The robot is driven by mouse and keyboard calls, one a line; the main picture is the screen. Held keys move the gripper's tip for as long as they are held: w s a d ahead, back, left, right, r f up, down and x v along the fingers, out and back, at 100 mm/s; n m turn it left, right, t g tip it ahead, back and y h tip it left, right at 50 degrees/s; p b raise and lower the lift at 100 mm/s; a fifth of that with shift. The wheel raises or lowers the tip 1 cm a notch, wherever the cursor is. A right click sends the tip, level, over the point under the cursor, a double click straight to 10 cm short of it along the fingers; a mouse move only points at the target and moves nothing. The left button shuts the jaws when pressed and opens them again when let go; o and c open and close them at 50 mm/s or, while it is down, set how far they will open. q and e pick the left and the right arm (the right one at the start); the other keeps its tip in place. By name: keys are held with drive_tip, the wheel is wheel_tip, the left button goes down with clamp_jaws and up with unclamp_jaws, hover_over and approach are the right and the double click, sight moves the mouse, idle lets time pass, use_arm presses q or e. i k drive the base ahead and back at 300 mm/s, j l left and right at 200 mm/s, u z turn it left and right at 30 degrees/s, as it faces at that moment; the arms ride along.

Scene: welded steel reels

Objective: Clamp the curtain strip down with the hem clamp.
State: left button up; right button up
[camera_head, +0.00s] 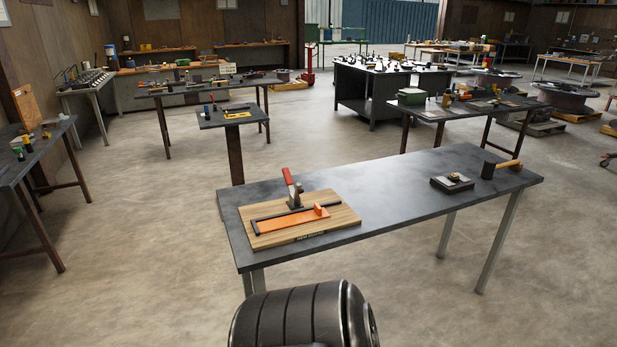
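The curtain strip, a flat orange piece (284,226), lies on a wooden board (330,232) at the left end of the near table. A dark bar (278,217) runs along its far edge, and a small raised orange piece (320,210) stands at its right end. The hem clamp (294,196) stands at the back of the board behind the strip. Its red handle points up, tilted a little left. I cannot tell whether the dark bar presses on the strip. Neither of my grippers is in view.
The near table (390,200) is dark grey with a clear middle. A dark block (452,184) with a small item on top and a wooden-handled mallet (502,168) lie at its right end. Other work tables stand farther back, with open floor between.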

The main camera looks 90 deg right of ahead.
sight(287, 175)
drive_tip(key=z, duration=1.9)
